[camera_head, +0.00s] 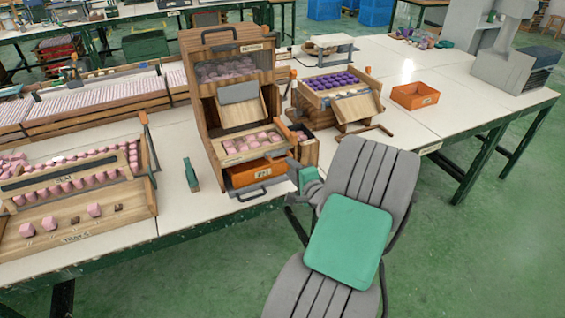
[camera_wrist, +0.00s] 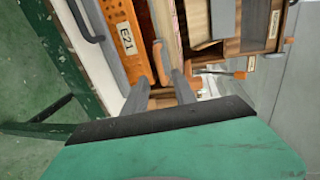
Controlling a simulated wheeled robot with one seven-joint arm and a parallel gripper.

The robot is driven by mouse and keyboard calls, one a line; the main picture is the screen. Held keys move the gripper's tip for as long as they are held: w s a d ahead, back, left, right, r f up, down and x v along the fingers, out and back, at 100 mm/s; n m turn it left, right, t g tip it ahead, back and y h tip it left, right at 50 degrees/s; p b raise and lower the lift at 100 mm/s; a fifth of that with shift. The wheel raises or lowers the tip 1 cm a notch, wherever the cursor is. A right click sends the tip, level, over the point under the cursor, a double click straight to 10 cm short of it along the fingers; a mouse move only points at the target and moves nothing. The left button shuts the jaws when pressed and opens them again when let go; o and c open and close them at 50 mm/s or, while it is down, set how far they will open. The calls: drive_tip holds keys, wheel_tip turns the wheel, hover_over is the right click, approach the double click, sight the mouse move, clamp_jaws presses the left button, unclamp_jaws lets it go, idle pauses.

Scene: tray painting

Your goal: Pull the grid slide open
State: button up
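The wooden dispenser (camera_head: 203,110) stands near the table's front edge. The grid slide (camera_head: 252,147), a wooden frame with pink pieces, is low on its front, above an orange drawer (camera_head: 255,172). In the wrist view the orange drawer marked E21 (camera_wrist: 124,38) is at upper left. An orange-brown handle (camera_wrist: 161,58) stands beside it, probably the slide's. My gripper (camera_wrist: 161,78) is open, one grey finger on each side of the handle's near end; contact is unclear. In the head view my gripper (camera_head: 292,170) is at the dispenser's lower right corner.
A second wooden dispenser with purple pieces (camera_head: 330,82) and an orange bin (camera_head: 415,95) stand to the right. Wooden trays of pink pieces (camera_head: 75,190) lie left. A green clamp-like item (camera_head: 191,174) stands left of the dispenser.

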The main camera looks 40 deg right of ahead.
sight(282, 160)
drive_tip(key=x, duration=0.6)
drive_tip(key=shift+w+f+p, duration=0.1)
drive_tip(key=shift+w+p, duration=0.2)
drive_tip(key=shift+w, duration=0.1)
drive_tip(key=shift+c, duration=0.2)
clamp_jaws()
idle(0.6)
